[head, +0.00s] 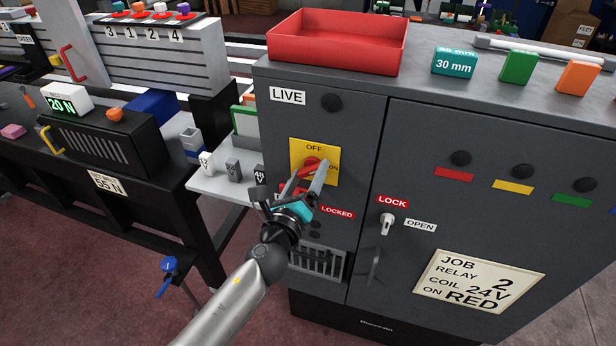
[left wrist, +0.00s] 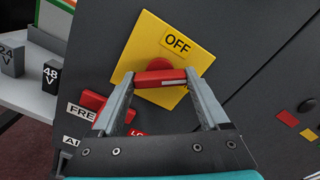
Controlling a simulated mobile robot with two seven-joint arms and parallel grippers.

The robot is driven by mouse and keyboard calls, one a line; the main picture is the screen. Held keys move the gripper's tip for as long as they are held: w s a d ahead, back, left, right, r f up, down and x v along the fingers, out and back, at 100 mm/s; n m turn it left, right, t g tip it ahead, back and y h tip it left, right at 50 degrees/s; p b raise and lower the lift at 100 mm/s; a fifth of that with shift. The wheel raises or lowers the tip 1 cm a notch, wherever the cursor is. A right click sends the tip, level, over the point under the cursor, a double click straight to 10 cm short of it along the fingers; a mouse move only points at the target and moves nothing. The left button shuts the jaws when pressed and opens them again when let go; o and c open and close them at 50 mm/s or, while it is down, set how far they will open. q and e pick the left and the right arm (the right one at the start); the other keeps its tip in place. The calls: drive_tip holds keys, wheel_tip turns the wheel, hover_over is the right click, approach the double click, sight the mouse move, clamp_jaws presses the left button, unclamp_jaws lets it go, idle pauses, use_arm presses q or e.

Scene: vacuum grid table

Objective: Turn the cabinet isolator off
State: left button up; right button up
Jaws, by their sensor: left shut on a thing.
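The cabinet isolator is a red rotary handle (head: 312,162) on a yellow plate (head: 331,152) marked OFF at the top and ON at the right, on the dark grey cabinet front. My left gripper (head: 311,171) is shut on this handle. In the left wrist view the red handle (left wrist: 160,76) lies crosswise between the two fingers, with a white mark on its right part. The OFF label (left wrist: 178,44) is clear there; the ON side is behind the right finger. My right gripper is not in view.
Below the plate are a red block (left wrist: 106,106) by a FREE label and a LOCKED label (head: 337,213). A lock knob (head: 387,222) and door handle (head: 373,267) are to the right. A LIVE label (head: 287,96) and dark lamp (head: 331,102) are above. A red tray (head: 337,62) stands on top.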

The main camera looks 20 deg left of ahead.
use_arm(q)
drive_tip(key=n, duration=0.5)
drive_tip(key=shift+f+n+b, duration=0.1)
drive_tip(key=shift+n+b, duration=0.2)
drive_tip(key=shift+b, duration=0.05)
drive_tip(key=n, duration=0.4)
drive_tip(key=shift+n, duration=0.4)
drive_tip(key=shift+d, duration=0.1)
drive_tip(key=o, duration=1.2)
drive_tip(key=shift+o, duration=0.2)
drive_tip(key=shift+s, duration=0.1)
drive_tip(key=s+b, duration=0.1)
drive_tip(key=s, duration=1.4)
drive_tip(key=shift+a, duration=0.3)
